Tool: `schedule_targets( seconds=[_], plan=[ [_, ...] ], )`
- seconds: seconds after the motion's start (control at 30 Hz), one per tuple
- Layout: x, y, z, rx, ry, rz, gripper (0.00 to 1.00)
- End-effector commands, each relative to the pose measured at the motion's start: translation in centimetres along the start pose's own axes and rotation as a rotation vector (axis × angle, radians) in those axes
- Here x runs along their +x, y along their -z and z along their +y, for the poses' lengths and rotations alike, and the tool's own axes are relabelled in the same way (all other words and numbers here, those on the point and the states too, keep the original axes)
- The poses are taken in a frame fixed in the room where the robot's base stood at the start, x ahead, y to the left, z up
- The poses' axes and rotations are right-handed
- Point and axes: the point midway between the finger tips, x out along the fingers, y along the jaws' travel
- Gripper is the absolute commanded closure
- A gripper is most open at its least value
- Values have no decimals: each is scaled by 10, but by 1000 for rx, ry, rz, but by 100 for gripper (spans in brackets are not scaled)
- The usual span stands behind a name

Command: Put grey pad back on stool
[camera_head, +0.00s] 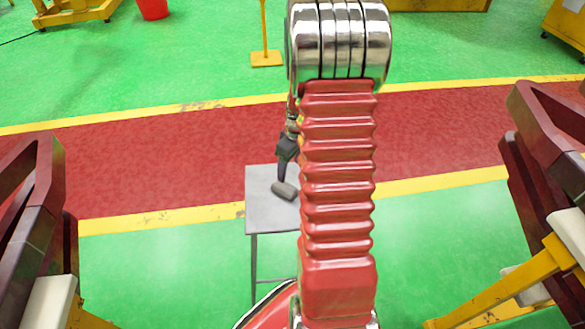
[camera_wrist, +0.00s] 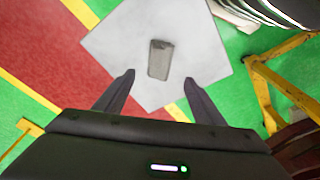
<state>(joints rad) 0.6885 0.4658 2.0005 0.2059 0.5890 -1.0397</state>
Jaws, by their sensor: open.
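The grey pad (camera_head: 284,190) lies on the top of a light grey stool (camera_head: 262,213), close to the stool's middle as far as I can see. In the wrist view the pad (camera_wrist: 160,59) is a small dark grey block lying on the pale square stool top (camera_wrist: 117,42). My gripper (camera_wrist: 158,88) is open, its two dark fingers apart, with the pad seen between and beyond the tips. In the head view my gripper (camera_head: 284,170) is just above the pad. I cannot tell whether it touches the pad. My red arm hides the right part of the stool.
Dark red frames with yellow supports stand at the left (camera_head: 30,215) and right (camera_head: 550,160). A red bucket (camera_head: 153,9) and a yellow post base (camera_head: 266,59) are farther back. Green floor and a red lane with yellow edges lie clear around the stool.

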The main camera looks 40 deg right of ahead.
Motion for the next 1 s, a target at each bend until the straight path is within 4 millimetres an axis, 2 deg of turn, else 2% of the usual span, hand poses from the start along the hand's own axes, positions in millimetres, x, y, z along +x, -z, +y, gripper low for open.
schedule_targets(
  seconds=[0.73, 0.87, 1.0],
  plan=[
    [-2, 1, -1, -1, -1, 1, 37],
    [-13, 8, -9, -1, -8, 7, 37],
    [-38, 20, -29, 3, -21, 21, 37]
  ],
)
